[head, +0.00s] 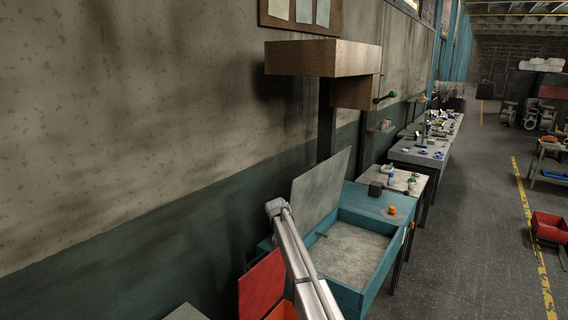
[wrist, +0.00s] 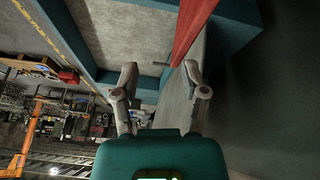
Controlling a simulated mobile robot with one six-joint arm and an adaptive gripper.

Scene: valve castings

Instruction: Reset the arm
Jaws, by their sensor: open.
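My gripper (wrist: 160,78) shows in the wrist view with its two fingers spread apart and nothing between them. In the wrist view a red panel edge and a teal box wall lie beyond the fingertips. In the head view my grey arm reaches up from the bottom edge in front of a teal box (head: 377,262) with a pale grey bed inside. The box's grey lid (head: 320,200) stands raised against the wall side. My gripper cannot be made out in the head view.
A red open container (head: 262,288) is left of the teal box. A wooden shelf (head: 315,58) overhangs behind it. Benches with small parts (head: 420,152) run along the wall. A red bin (head: 549,228) stands on the right. The aisle floor (head: 470,250) is clear.

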